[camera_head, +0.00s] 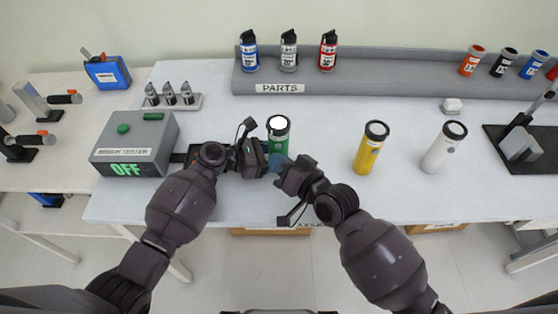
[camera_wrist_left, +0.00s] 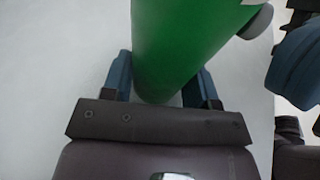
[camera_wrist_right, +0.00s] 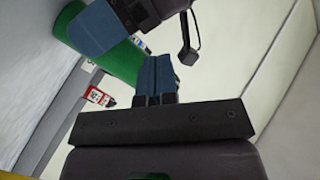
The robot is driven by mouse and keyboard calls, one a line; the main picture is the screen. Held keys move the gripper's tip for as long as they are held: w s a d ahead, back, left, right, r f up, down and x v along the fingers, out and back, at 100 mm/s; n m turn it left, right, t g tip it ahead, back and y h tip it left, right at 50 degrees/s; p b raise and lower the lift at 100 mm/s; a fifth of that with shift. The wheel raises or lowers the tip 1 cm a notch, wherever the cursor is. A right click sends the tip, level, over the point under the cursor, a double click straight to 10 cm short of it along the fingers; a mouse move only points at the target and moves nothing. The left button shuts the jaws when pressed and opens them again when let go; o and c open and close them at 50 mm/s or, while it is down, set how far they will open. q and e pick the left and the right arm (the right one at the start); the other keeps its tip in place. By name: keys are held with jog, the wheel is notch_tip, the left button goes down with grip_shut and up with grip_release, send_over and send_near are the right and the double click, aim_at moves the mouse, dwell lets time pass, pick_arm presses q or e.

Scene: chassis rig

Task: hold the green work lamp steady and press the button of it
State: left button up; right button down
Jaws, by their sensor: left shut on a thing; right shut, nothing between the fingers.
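The green work lamp (camera_head: 279,143) stands upright near the table's front edge in the head view. Its top face is bright white, while the other lamps' tops look duller. My left gripper (camera_head: 264,158) is shut around its body; in the left wrist view the blue fingers flank the green body (camera_wrist_left: 185,45). A grey round button (camera_wrist_left: 257,22) sticks out of the lamp's side there. My right gripper (camera_head: 279,164) is shut and empty, close in front of the lamp. In the right wrist view its closed fingertips (camera_wrist_right: 158,66) are beside the green body (camera_wrist_right: 122,60); contact with the button is hidden.
A yellow lamp (camera_head: 369,152) and a white lamp (camera_head: 440,152) stand to the right. A grey tester box (camera_head: 135,144) reading OFF stands left. A grey parts shelf (camera_head: 400,77) with small bottles runs along the back.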

jog(key=shift+w, duration=0.1)
dwell(0.6)
jog(key=shift+w, duration=0.35)
jog(key=shift+w, duration=0.25)
dwell(0.5)
jog(key=shift+s, duration=0.7)
jog(key=s, duration=0.6)
dwell(0.6)
jog(key=shift+a, duration=0.1)
